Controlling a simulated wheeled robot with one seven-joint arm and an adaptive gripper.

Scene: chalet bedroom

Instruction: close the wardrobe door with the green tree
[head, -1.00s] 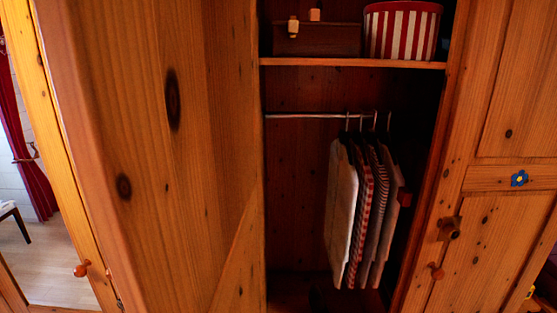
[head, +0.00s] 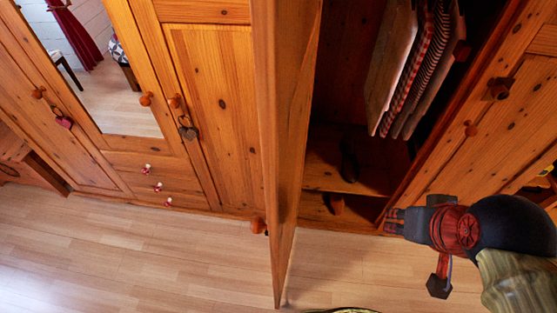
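A wardrobe door (head: 283,120) stands open in the middle of the head view, seen nearly edge-on, with a round wooden knob (head: 258,226) low on its left side. No green tree shows on it, so I cannot confirm its marking. To its right is the open dark wardrobe compartment (head: 345,175), with hanging clothes. My gripper (head: 394,221) is at the right, in front of the compartment's lower right edge, apart from the door and pointing left. It is seen from the side, and its finger opening cannot be made out. Nothing held is visible.
Closed wardrobe doors (head: 215,110) and a mirror (head: 120,75) are at the left, with drawers bearing red-and-white mushrooms below. A closed door (head: 490,125) with dark knobs is at the right. The wooden floor (head: 140,260) is clear at the lower left.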

